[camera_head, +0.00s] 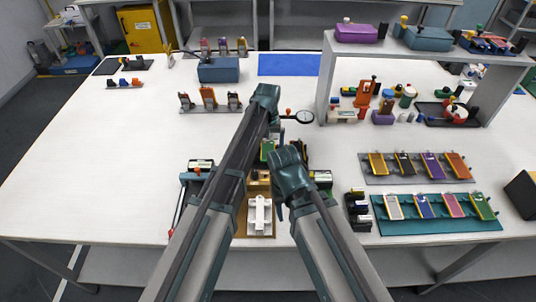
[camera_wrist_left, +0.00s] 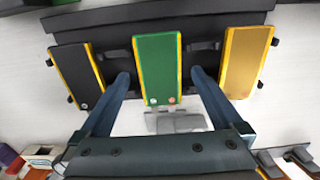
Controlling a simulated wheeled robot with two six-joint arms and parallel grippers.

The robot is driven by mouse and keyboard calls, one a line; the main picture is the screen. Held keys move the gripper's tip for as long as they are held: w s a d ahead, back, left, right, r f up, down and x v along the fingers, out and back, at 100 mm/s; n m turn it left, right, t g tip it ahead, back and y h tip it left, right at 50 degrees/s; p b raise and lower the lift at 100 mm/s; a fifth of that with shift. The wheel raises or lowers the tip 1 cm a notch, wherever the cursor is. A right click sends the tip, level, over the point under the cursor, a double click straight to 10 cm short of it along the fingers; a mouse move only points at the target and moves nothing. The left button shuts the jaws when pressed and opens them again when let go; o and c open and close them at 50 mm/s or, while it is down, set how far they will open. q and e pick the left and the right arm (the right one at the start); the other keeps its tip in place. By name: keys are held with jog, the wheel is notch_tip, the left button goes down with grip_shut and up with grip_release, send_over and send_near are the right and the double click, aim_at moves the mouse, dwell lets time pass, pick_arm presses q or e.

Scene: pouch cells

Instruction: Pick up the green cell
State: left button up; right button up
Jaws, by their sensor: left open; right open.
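The green cell (camera_wrist_left: 158,62) has yellow edges and stands in a dark rack (camera_wrist_left: 210,14) in the left wrist view, between a black cell (camera_wrist_left: 77,75) and a yellow cell (camera_wrist_left: 246,62). My left gripper (camera_wrist_left: 159,80) is open, with one finger on each side of the green cell's lower part; I cannot tell whether they touch it. In the head view a green patch (camera_head: 267,147) shows between my arms; most of that rack is hidden. The left gripper (camera_head: 268,100) shows there above my right gripper (camera_head: 288,175), whose fingers are mostly hidden.
Another green cell (camera_head: 482,206) is in the teal rack (camera_head: 440,228) at right, with a grey rack (camera_head: 415,179) behind it. A white part (camera_head: 260,213) lies on a brown board close to my right gripper.

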jog(key=shift+r, duration=0.1)
pick_arm(q)
jog(key=c, duration=1.3)
jog(key=shift+r, duration=0.15)
